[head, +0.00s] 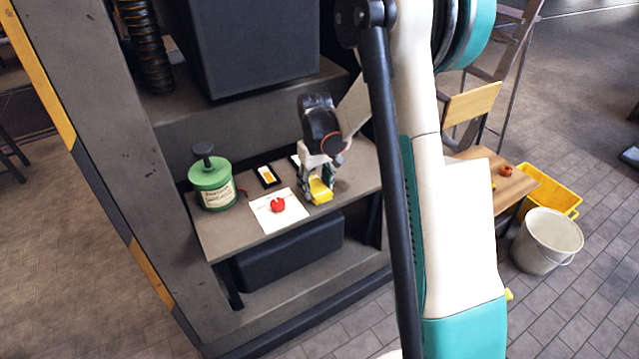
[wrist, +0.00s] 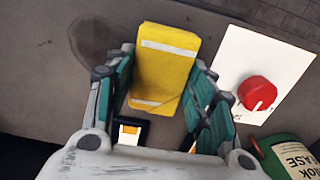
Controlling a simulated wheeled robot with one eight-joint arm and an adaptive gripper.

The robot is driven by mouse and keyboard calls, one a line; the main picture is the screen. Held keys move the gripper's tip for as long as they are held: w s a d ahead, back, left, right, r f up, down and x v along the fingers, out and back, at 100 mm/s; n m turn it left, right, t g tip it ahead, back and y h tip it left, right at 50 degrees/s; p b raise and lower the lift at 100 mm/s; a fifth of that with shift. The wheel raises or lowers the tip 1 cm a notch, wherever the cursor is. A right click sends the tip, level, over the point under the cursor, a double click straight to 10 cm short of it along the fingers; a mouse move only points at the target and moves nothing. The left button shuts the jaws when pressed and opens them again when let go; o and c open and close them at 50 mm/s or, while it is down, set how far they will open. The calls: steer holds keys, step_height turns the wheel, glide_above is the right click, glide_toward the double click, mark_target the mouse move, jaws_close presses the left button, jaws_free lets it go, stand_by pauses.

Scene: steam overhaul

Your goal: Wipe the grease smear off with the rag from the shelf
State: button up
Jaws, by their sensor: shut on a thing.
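My gripper (head: 319,184) is over the shelf (head: 237,240) and shut on a yellow rag with pale stripes (head: 321,191). In the wrist view the rag (wrist: 165,62) sits between the two green fingers of the gripper (wrist: 160,80) and sticks out past their tips. A dark round grease smear (wrist: 92,38) lies on the grey shelf surface, just left of the rag in the wrist view. I cannot tell whether the rag touches the shelf. I cannot make out the smear clearly in the head view.
A red knob (head: 277,204) lies on a white card (head: 290,217) beside the gripper. A green grease can (head: 211,184) stands at the shelf's left end. A grey bucket (head: 546,241) stands on the floor at right.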

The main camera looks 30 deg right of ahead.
mark_target(315, 187)
steer(key=shift+a+r, duration=0.15)
steer(key=shift+a, duration=0.2)
step_height(315, 187, up, 4)
steer(key=shift+s+d+f+p, duration=0.1)
steer(key=shift+f+p, duration=0.1)
steer(key=shift+p, duration=0.75)
steer(key=shift+r+p, duration=1.4)
steer(key=shift+r, duration=0.85)
